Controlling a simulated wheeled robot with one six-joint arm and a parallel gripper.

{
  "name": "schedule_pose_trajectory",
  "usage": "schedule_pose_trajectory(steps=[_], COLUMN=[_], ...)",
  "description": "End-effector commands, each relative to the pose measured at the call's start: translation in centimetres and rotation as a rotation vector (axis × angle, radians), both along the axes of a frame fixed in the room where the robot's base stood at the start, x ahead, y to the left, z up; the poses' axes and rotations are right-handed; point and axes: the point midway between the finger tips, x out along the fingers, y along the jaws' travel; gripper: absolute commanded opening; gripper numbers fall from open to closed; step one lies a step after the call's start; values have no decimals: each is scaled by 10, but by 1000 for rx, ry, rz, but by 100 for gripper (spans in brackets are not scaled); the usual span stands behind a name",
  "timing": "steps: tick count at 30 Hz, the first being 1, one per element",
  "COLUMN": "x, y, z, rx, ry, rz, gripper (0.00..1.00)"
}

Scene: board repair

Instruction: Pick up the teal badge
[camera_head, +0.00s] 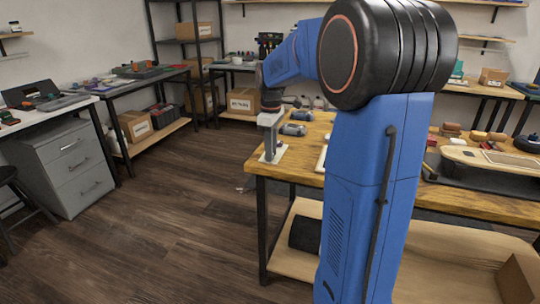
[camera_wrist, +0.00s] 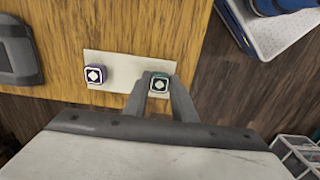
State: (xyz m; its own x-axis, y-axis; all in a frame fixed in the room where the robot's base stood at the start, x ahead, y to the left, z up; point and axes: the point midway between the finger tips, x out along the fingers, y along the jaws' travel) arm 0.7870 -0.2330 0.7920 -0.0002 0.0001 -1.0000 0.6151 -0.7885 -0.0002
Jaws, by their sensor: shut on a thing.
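The teal badge (camera_wrist: 159,84) is a small square with a dark face and a white diamond mark, seen in the wrist view between my fingertips. My gripper (camera_wrist: 159,90) is shut on it, over the right part of a pale card (camera_wrist: 125,67) near the table edge. I cannot tell whether the badge is lifted off the card. A similar purple badge (camera_wrist: 95,75) lies on the left end of the card. In the head view my gripper (camera_head: 270,153) is low at the wooden table's near left corner; the badge is too small to make out there.
The wooden table (camera_head: 290,172) ends just beside the card, with dark floor (camera_wrist: 225,75) beyond. Grey-blue objects (camera_head: 292,129) lie on the table behind my gripper. A dark grey device (camera_wrist: 15,50) lies left of the card in the wrist view.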

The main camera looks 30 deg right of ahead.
Motion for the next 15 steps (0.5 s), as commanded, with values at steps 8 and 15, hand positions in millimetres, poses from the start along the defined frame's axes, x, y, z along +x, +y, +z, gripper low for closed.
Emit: schedule_pose_trajectory(steps=[8, 15], x=[0, 1], y=[0, 0], z=[27, 71], rx=[-1, -1], ry=[-2, -3], rz=[0, 0], gripper=[3, 3])
